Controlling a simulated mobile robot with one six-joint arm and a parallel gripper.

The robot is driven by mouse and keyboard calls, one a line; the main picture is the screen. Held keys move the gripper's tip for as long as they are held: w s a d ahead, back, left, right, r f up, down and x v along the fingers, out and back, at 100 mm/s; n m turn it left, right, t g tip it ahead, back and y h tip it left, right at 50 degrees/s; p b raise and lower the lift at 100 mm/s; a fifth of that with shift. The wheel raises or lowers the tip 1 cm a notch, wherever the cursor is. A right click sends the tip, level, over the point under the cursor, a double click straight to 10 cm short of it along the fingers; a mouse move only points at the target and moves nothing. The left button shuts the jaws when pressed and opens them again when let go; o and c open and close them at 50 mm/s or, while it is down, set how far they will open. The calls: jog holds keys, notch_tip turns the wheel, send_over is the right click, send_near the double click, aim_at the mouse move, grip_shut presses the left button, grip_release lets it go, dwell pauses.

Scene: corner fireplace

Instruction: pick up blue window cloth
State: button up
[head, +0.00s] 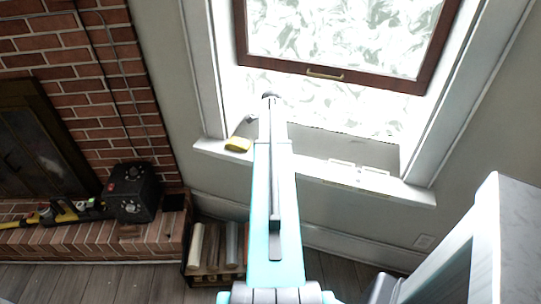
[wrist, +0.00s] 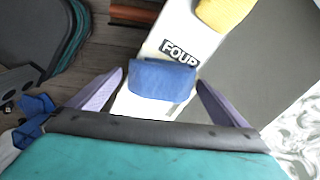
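The blue window cloth (wrist: 163,80) is a folded blue piece on the white window sill (wrist: 180,36) in the wrist view. My gripper (wrist: 160,77) is open, with one pale purple finger on each side of the cloth. I see no clear grip on it, and I cannot tell how far the fingertips are above the sill. In the head view, my arm reaches over the sill (head: 405,190), and I cannot make out the cloth there.
A yellow item (head: 238,144) lies on the sill near the cloth. The window (head: 335,40) stands behind. A black box (head: 133,190) and a yellow tool (head: 62,212) sit on the brick hearth at left. A low shelf with rolls (head: 212,245) stands below the sill.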

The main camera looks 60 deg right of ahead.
jog(key=c, duration=0.9)
jog(key=shift+r, duration=0.15)
jog(key=shift+r+b, duration=0.3)
jog(key=shift+r, duration=0.75)
jog(key=shift+s+a+r, duration=0.2)
jog(key=shift+s+r, duration=0.05)
jog(key=shift+r, duration=0.35)
jog(key=s+a, duration=0.3)
jog(key=s, duration=0.1)
jog(key=s+a+r+b, duration=0.1)
jog(key=s+a, duration=0.2)
jog(key=s, duration=0.1)
jog(key=s+a+b, duration=0.1)
jog(key=s+a, duration=0.2)
jog(key=s, duration=0.1)
jog(key=shift+s+r, duration=0.2)
jog(key=shift+w, duration=0.1)
